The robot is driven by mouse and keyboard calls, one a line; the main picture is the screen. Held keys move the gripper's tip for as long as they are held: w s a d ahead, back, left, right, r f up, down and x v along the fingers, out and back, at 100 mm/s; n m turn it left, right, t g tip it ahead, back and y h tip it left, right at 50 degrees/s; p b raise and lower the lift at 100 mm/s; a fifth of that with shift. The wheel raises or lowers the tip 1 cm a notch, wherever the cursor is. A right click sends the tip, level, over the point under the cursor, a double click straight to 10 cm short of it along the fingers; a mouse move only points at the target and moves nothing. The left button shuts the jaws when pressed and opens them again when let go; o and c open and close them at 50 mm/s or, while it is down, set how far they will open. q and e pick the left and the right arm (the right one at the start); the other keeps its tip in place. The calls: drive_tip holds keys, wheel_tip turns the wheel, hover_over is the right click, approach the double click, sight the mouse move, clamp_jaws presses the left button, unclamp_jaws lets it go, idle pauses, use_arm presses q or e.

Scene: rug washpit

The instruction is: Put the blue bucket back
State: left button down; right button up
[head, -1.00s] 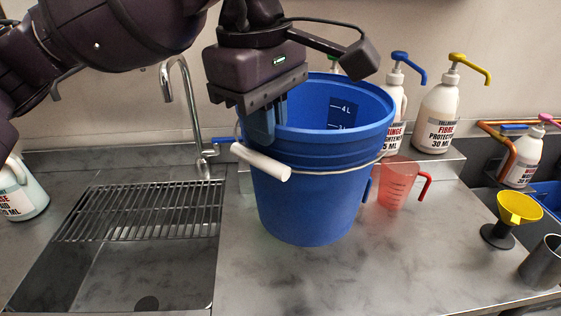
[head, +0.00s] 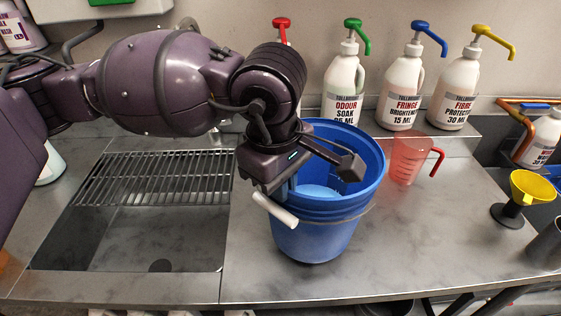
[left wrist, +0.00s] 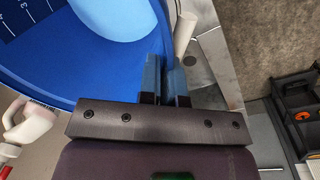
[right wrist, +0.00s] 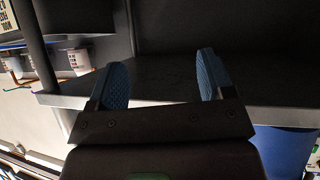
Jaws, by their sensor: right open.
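The blue bucket (head: 325,225) is upright at the counter, right of the sink, with pale blue liquid (head: 318,192) inside. Its base looks at or very near the counter; I cannot tell if it touches. Its white handle grip (head: 275,210) hangs at the front left. My left gripper (head: 285,188) is above the bucket's left rim. In the left wrist view its blue fingers (left wrist: 167,80) are closed on the bucket wall (left wrist: 115,78). My right gripper (right wrist: 165,82) is open and empty before a dark grey surface, outside the head view.
The sink (head: 130,235) with a wire rack (head: 150,178) is left of the bucket. A red measuring jug (head: 408,160) stands close at its right. Several pump bottles (head: 403,95) line the back ledge. A yellow funnel (head: 531,187) is at the right. The counter front is clear.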

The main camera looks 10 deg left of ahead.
sight(281, 204)
use_arm(q)
drive_tip(key=shift+f, duration=2.15)
use_arm(e)
drive_tip(key=shift+s+f, duration=0.2)
drive_tip(key=shift+s, duration=0.15)
use_arm(q)
drive_tip(key=shift+f, duration=0.15)
use_arm(e)
drive_tip(key=shift+w+r, duration=0.1)
drive_tip(key=shift+w, duration=0.2)
use_arm(q)
drive_tip(key=c, duration=1.4)
unclamp_jaws()
drive_tip(key=shift+o, duration=0.5)
use_arm(e)
drive_tip(key=shift+s, duration=0.1)
drive_tip(key=shift+s, duration=0.1)
